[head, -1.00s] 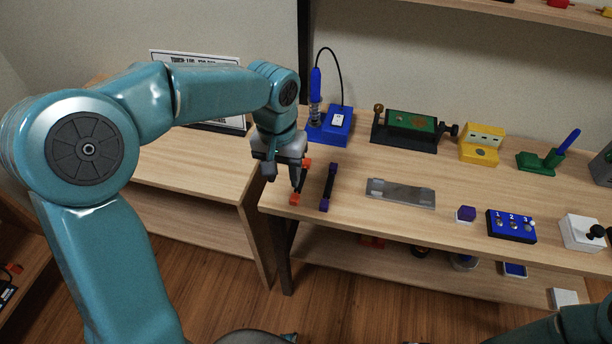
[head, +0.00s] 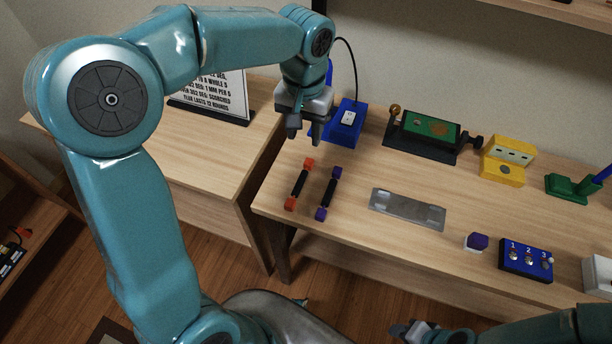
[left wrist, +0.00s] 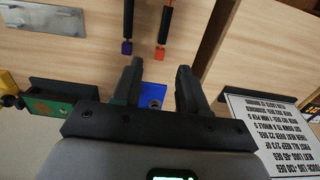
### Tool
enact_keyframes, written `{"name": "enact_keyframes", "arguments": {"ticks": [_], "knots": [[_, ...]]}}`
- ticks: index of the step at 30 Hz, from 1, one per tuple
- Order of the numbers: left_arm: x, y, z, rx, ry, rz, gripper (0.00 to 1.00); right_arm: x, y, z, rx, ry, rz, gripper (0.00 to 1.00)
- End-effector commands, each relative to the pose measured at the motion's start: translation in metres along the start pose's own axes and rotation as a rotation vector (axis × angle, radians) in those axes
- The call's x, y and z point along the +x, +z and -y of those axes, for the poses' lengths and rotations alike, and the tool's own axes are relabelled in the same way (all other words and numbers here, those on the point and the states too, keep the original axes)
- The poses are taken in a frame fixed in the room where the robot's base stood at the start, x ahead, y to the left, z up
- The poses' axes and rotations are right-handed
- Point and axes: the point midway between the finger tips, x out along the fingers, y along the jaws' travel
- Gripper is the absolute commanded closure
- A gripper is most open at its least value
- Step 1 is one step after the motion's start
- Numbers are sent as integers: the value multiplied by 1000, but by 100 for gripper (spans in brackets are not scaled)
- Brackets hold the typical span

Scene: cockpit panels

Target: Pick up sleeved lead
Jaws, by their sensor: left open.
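Two short leads with black middles lie side by side near the left end of the workbench. One lead has orange ends (head: 299,184) and the other has purple ends (head: 328,193). I cannot tell which one is meant by the sleeved lead. My left gripper (head: 304,137) is open and empty, raised above the bench behind the leads. In the left wrist view, the orange-ended lead (left wrist: 165,24) and the purple-ended lead (left wrist: 128,24) lie just beyond the open fingers (left wrist: 159,78). My right gripper (head: 412,331) shows partly at the bottom edge; its jaws are unclear.
A blue soldering stand (head: 348,119) is close behind my left gripper. A grey metal plate (head: 407,208) lies right of the leads. A green board in a holder (head: 424,132), a yellow block (head: 507,160) and a blue switch box (head: 526,260) stand farther right.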

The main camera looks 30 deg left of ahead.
Motion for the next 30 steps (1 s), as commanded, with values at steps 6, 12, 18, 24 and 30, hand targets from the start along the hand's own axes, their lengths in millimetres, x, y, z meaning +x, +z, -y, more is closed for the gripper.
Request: {"name": "enact_keyframes", "arguments": {"ticks": [6, 12, 18, 24, 30], "knots": [[44, 7, 2, -1, -2, 6, 57, 4, 0, -2, 0, 0, 1, 57], [88, 9, 3, 0, -1, 5, 57, 6, 0, -2, 0, 0, 0, 57], [108, 8, 2, -1, 0, 1, 57, 6, 0, -2, 0, 0, 0, 57], [133, 13, 5, -2, -1, 6, 57, 4, 0, -2, 0, 0, 1, 57], [158, 12, 5, -1, 0, 2, 57, 5, 0, -2, 0, 0, 1, 57]]}}
